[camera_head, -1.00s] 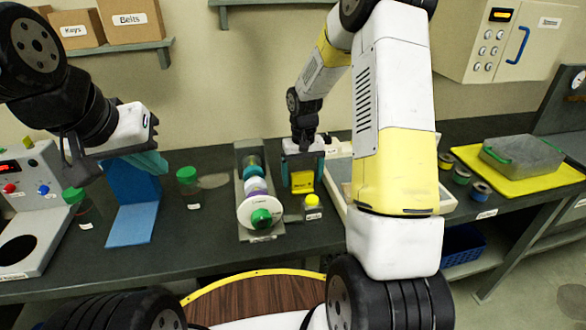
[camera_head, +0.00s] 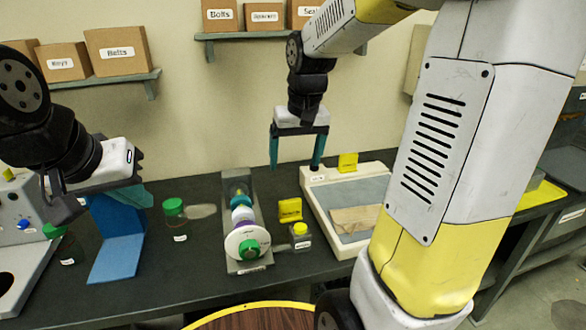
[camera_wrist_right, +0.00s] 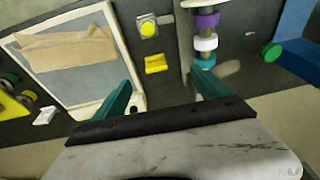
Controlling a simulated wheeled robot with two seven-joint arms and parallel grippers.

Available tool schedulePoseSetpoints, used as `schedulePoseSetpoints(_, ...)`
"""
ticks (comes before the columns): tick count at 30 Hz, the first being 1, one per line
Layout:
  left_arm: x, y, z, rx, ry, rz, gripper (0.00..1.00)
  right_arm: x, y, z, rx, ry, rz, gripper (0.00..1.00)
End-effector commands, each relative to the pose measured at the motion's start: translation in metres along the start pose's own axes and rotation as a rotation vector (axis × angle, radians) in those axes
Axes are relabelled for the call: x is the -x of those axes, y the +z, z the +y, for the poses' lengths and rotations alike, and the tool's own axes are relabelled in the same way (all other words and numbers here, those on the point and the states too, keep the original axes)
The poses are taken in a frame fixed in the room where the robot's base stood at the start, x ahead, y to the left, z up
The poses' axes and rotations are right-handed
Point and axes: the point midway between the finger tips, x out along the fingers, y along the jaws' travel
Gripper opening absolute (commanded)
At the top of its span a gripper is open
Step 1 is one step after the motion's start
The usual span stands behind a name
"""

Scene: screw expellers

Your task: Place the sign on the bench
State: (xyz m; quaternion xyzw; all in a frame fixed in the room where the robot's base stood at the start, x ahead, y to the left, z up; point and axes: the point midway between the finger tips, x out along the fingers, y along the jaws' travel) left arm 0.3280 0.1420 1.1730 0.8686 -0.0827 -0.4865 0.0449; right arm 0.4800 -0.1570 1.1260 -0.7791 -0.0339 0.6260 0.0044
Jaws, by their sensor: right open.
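A small yellow sign (camera_head: 290,210) stands on the dark bench (camera_head: 205,252), between the spool rack and the white-framed tray.
A green-capped jar (camera_head: 175,222) and blue stand (camera_head: 110,262) are further left.

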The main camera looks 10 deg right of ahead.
Motion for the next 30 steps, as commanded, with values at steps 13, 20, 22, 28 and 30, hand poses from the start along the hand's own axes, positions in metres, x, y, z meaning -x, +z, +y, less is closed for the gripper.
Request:
schedulePoseSetpoints(13,0.000,0.000,0.000,0.000,0.000,0.000,0.00,0.076,0.124,-0.022,0.006,-0.107,0.300,0.85)
schedulePoseSetpoints(20,0.000,0.000,0.000,0.000,0.000,0.000,0.00,0.078,0.139,-0.025,0.009,-0.123,0.334,0.85)
schedulePoseSetpoints(22,0.000,0.000,0.000,0.000,0.000,0.000,0.00,0.078,0.139,-0.025,0.009,-0.123,0.334,0.85)
schedulePoseSetpoints(28,0.000,0.000,0.000,0.000,0.000,0.000,0.00,0.078,0.138,-0.025,0.008,-0.123,0.334,0.85)
schedulePoseSetpoints(30,0.000,0.000,0.000,0.000,0.000,0.000,0.00,0.078,0.138,-0.025,0.008,-0.123,0.334,0.85)
